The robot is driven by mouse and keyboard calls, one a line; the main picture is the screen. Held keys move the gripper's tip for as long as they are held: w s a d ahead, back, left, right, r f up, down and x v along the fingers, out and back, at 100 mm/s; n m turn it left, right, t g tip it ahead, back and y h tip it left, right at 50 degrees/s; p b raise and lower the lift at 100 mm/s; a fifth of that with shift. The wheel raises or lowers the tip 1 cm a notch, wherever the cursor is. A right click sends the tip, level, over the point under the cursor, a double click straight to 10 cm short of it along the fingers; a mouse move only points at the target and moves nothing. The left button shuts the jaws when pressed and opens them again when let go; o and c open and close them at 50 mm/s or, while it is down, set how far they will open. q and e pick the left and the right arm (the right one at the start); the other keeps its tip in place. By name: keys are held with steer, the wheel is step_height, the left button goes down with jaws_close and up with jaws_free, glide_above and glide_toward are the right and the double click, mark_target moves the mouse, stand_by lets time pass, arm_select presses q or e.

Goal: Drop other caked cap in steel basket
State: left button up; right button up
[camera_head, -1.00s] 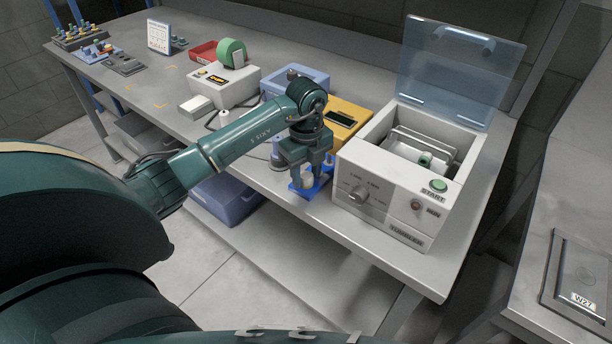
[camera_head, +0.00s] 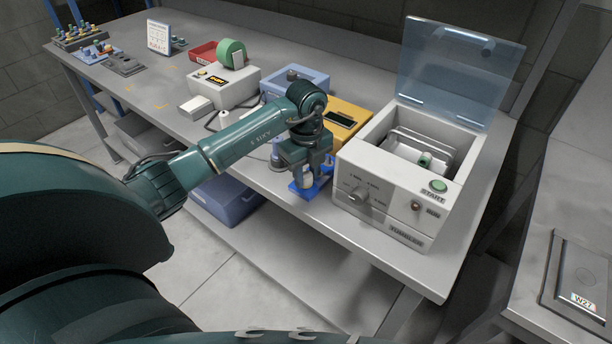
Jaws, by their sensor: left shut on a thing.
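My left gripper (camera_head: 306,180) points down over a small blue holder (camera_head: 305,193) near the front edge of the bench, left of the white tumbler. It is shut on a small pale piece between its fingers. The fingers hide most of this piece, so I cannot tell whether it is the caked cap or whether it still touches the holder. The tumbler (camera_head: 380,215) has its clear lid (camera_head: 460,70) raised. A pale metal insert shows inside it, with a small green-and-white piece (camera_head: 425,160). My right gripper is out of view.
Behind my gripper stand a yellow device (camera_head: 345,115) and a blue-grey box (camera_head: 292,80). A white device with a green roll (camera_head: 231,53) and a red bin (camera_head: 203,52) stand farther left. A blue bin (camera_head: 230,205) sits below the bench.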

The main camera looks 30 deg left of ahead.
mark_target(306, 175)
arm_select(q)
step_height(306, 175, up, 10)
steer(key=shift+f+b, duration=0.15)
steer(key=shift+b, duration=0.25)
